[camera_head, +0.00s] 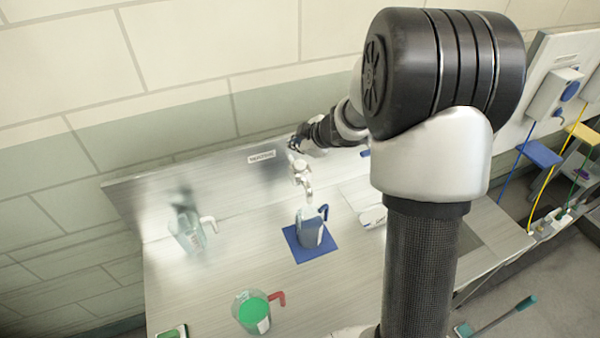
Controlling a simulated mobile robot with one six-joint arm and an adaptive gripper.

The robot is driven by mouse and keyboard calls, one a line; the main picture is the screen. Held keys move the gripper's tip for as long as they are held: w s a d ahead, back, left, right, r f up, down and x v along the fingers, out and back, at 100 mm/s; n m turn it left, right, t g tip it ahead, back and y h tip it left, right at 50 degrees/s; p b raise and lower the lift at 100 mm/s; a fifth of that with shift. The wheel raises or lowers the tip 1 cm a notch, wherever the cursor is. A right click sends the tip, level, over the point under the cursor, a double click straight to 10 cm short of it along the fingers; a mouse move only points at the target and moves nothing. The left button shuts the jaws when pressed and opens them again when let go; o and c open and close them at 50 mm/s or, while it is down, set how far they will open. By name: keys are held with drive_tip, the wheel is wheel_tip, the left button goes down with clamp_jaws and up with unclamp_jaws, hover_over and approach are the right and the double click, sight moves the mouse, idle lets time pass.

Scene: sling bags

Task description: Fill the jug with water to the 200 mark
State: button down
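A clear jug with a blue handle (309,230) stands upright on a blue mat (300,252). Its lower part looks dark or bluish; the water level and scale marks are too small to read. A pale metal tap (301,174) rises just behind and above this jug. My gripper (297,142) is at the top of the tap, close to it or touching it; I cannot tell which. Its fingers are too small and dark to show whether they are open or shut.
A jug with a white handle (188,236) stands at the left on the metal counter (240,240). A jug of green liquid with a red handle (252,314) stands in front. A green-edged item (174,331) lies front left. My arm hides part of the counter's right side.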

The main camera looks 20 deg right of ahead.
sight(298, 165)
drive_tip(key=shift+f+b, duration=0.6)
drive_tip(key=shift+f, duration=0.75)
idle(0.3)
drive_tip(key=shift+f, duration=0.45)
drive_tip(key=shift+f+b, duration=0.5)
idle(0.6)
drive_tip(key=shift+r, duration=0.15)
idle(3.4)
drive_tip(key=shift+r+p, duration=0.8)
drive_tip(key=shift+p, duration=0.35)
drive_tip(key=shift+r, duration=0.1)
wheel_tip(298, 165, up, 5)
drive_tip(key=p, duration=0.5)
drive_tip(key=shift+p, duration=0.3)
